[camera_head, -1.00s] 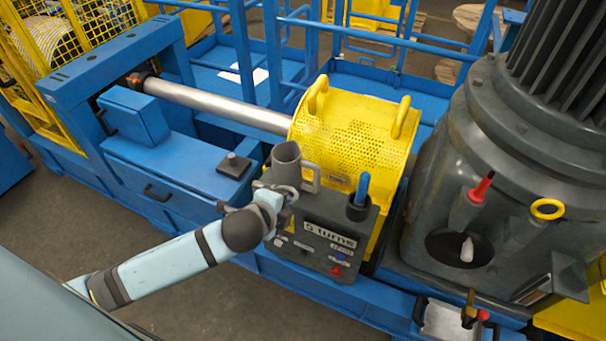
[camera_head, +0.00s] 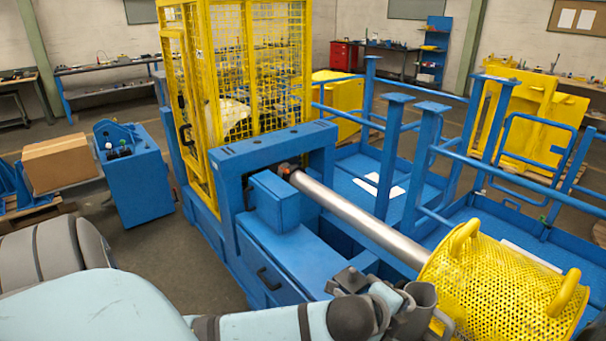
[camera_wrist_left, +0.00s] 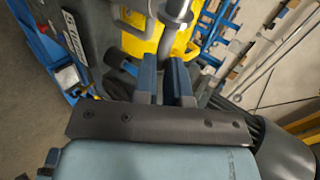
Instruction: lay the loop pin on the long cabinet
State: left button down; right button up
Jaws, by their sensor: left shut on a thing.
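My right gripper is not in view.
A steel shaft (camera_head: 360,220) runs behind the cabinet to the yellow perforated guard (camera_head: 495,285). A blue box (camera_head: 275,202) stands at the cabinet's far end, near the yellow mesh cage (camera_head: 258,75). The cabinet top between box and block looks clear.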

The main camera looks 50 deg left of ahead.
aim_at(294, 271)
jog(key=j, duration=0.9)
jog(key=j+u, duration=0.15)
jog(key=j, duration=0.75)
jog(key=i, duration=0.05)
